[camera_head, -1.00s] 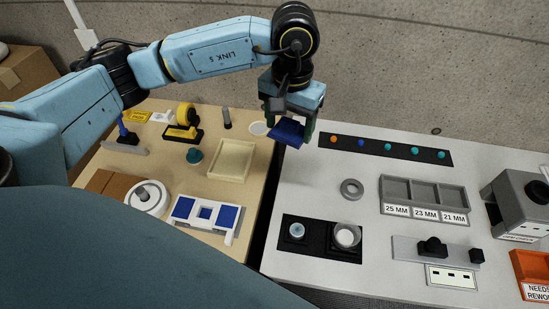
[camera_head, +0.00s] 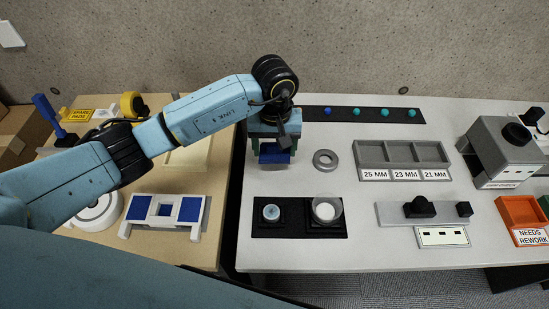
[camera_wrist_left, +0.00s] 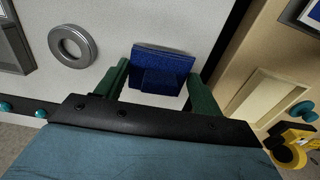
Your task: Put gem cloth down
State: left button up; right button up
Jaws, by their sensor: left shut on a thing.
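The gem cloth (camera_head: 274,157) is a small dark blue folded piece. My left gripper (camera_head: 273,147) is shut on it, above the left part of the grey-white bench. In the left wrist view the cloth (camera_wrist_left: 162,66) shows between the two green fingers of the gripper (camera_wrist_left: 158,82), with the pale bench top behind it. I cannot tell how high it is above the bench. My right gripper is in neither view.
A grey ring (camera_head: 325,159) lies just right of the cloth. A black mat (camera_head: 297,228) with two round holders is in front. A sorting tray (camera_head: 402,174) stands to the right. A black strip (camera_head: 340,114) with coloured gems is behind. The wooden table (camera_head: 206,235) is left, across a gap.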

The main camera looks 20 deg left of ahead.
aim_at(274, 152)
pick_arm(q)
jog(key=shift+f, duration=0.35)
notch_tip(274, 152, down, 4)
jog(key=shift+r, duration=0.25)
jog(key=shift+f+b, duration=0.1)
jog(key=shift+b, duration=0.3)
jog(key=o, duration=0.9)
